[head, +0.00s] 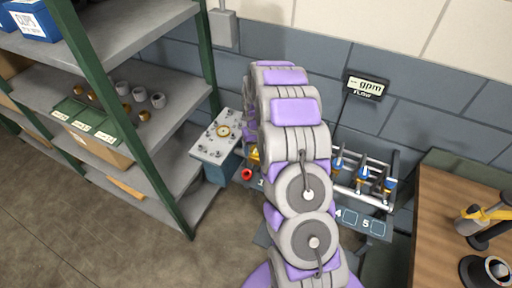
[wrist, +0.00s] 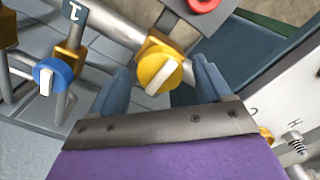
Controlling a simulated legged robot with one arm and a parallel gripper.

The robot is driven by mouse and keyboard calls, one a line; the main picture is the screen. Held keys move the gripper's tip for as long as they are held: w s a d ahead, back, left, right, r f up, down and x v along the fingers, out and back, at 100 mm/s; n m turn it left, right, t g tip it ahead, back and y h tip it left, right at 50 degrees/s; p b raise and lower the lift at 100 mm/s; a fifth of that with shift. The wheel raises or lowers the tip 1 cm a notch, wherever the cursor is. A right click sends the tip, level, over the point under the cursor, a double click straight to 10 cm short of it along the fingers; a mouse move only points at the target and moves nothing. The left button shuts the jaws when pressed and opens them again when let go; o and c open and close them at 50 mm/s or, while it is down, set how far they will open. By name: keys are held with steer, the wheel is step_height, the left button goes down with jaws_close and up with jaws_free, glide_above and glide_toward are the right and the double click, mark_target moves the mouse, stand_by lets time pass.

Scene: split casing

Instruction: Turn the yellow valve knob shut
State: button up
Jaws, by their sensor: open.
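The yellow valve knob (wrist: 159,73) is a round knob with a pale raised bar across it, on a brass body on a grey pipe, in the wrist view. My gripper (wrist: 162,80) is open, with one blue-grey finger on each side of the yellow knob and a visible gap to it. I cannot tell how deep the fingers reach around it. In the head view only a bit of yellow shows beside my arm (head: 295,135), which hides most of the knob and my gripper.
A blue knob (wrist: 52,76) on a brass valve is left of my gripper, and a red ring-shaped part (wrist: 203,4) is above. Shelving (head: 165,60) stands left, a wooden table (head: 440,230) right. A panel with small fittings (head: 216,138) is near the valves.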

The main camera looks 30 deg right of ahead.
step_height(320, 180, up, 17)
steer(key=p, duration=0.1)
steer(key=shift+r, duration=0.15)
stand_by(0.4)
stand_by(0.5)
steer(key=s+a+r+n+b, duration=0.1)
steer(key=s+a+r, duration=0.2)
steer(key=s+a, duration=0.4)
steer(key=s+a+r, duration=0.4)
steer(key=s, duration=0.5)
steer(key=s+a+f+g+b, duration=0.1)
steer(key=s+a, duration=0.1)
steer(key=s, duration=1)
steer(key=s+a+f+b, duration=0.1)
steer(key=s+a, duration=0.2)
steer(key=s, duration=0.8)
steer(key=shift+s+a+n+g, duration=0.25)
steer(key=shift+s+n+g, duration=0.05)
steer(key=shift+s+g, duration=0.1)
